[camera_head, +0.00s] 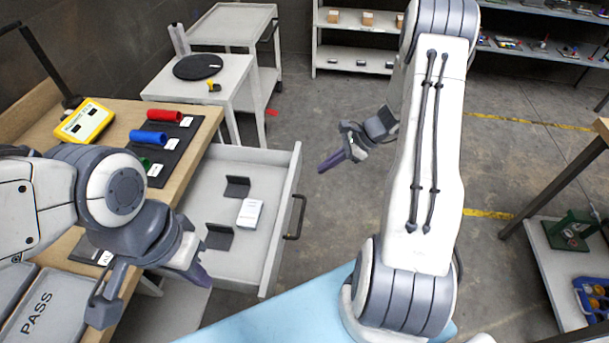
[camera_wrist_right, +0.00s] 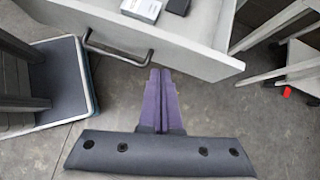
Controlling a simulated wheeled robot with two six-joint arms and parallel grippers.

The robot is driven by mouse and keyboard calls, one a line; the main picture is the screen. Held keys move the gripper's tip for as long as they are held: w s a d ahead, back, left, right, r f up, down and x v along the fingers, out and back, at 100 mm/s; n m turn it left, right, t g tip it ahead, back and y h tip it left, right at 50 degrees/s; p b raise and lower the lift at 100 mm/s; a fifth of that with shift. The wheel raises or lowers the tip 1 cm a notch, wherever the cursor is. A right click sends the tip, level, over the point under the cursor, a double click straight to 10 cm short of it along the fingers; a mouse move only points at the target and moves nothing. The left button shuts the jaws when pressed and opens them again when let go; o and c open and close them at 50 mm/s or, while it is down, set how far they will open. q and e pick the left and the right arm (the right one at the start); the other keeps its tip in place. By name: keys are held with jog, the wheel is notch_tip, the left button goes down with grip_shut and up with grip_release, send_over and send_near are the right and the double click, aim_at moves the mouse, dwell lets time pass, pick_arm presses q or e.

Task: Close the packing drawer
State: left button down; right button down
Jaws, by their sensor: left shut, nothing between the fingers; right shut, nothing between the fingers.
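The packing drawer (camera_head: 273,237) is pulled well out from the wooden bench, with its front panel facing right. Its dark bar handle (camera_head: 296,217) is on that front panel. In the right wrist view the drawer front (camera_wrist_right: 190,50) and its handle (camera_wrist_right: 118,50) lie just beyond the fingertips. My right gripper (camera_head: 331,162) is shut and empty, apart from the handle, to the right of the drawer's far corner; its purple fingers (camera_wrist_right: 162,88) lie together. My left gripper (camera_head: 198,276) is shut and empty near the drawer's near left side.
The drawer holds a white box (camera_head: 250,213) and dark brackets (camera_head: 236,187). The bench (camera_head: 205,135) carries a yellow device (camera_head: 84,121), coloured rolls on a dark mat and a PASS tray (camera_head: 40,312). A white cart (camera_head: 233,90) stands behind. Floor right of the drawer is clear.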

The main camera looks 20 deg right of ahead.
jog(key=d+f+m+t, duration=0.2)
jog(key=d+f+m, duration=0.1)
jog(key=d, duration=0.2)
jog(key=p, duration=0.2)
send_near(296, 183)
notch_tip(296, 183, down, 3)
jog(key=a, duration=0.1)
jog(key=w+a, duration=0.1)
jog(key=w+a+p, duration=0.1)
jog(key=shift+a+f, duration=0.15)
jog(key=shift+a, duration=0.2)
